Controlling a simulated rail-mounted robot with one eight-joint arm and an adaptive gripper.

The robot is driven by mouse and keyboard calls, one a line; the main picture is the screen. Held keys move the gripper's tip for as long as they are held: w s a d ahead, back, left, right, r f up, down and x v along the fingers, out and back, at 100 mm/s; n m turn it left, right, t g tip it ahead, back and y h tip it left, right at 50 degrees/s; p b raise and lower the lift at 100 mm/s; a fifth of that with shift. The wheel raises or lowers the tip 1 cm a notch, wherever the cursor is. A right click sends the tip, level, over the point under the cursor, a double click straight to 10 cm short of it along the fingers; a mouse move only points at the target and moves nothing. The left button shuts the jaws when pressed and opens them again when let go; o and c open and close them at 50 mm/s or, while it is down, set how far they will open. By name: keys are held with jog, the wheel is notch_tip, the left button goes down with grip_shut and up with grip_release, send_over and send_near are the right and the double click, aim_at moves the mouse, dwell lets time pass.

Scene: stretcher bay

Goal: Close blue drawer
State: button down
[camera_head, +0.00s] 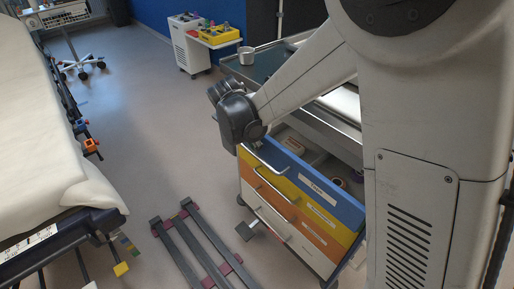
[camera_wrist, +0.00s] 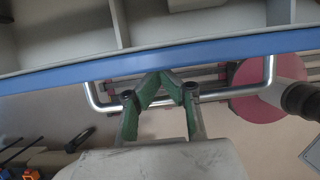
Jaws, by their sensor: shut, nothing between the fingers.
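The blue drawer (camera_head: 338,206) is the top one of the cart's coloured drawers. It stands open, and its inside with a few items shows behind the blue front. In the wrist view its blue front edge (camera_wrist: 230,49) runs across the picture, with grey compartments above it. Its silver handle (camera_wrist: 240,92) sticks out below that edge. My gripper (camera_wrist: 161,76) is shut and empty, with its green fingers across the handle in the picture and tips close to the blue front. I cannot tell whether they touch. In the head view the fingers are hidden behind my wrist.
Yellow, orange and white drawer fronts lie below the blue one. A metal cup (camera_head: 246,56) stands on the cart top. A stretcher (camera_head: 40,130) is at the left, and a dark rail frame (camera_head: 205,245) lies on the floor. The floor between is mostly clear.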

jog(key=shift+r, duration=0.15)
dwell(0.3)
jog(key=c, duration=2.4)
grip_release()
jog(key=p+v, duration=0.5)
jog(key=v, duration=0.4)
jog(key=shift+r, duration=0.15)
jog(key=shift+o, duration=1.4)
jog(key=shift+s+a+r, duration=0.1)
jog(key=shift+r, duration=0.15)
jog(key=shift+o, duration=1.4)
jog(key=shift+r+m, duration=0.15)
jog(key=shift+m, duration=0.25)
jog(key=shift+o, duration=0.4)
jog(key=shift+s+r+m, duration=0.15)
jog(key=shift+m, duration=0.55)
jog(key=m+g+y+b, duration=0.1)
jog(key=m+y, duration=0.1)
jog(key=m, duration=1.4)
send_near(256, 154)
jog(key=f, duration=0.2)
jog(key=f+b, duration=0.1)
jog(key=f, duration=0.2)
jog(key=w+d+f, duration=0.1)
jog(key=f, duration=0.2)
jog(key=shift+f+b, duration=0.25)
jog(key=shift+b, duration=0.15)
jog(key=shift+c, duration=0.4)
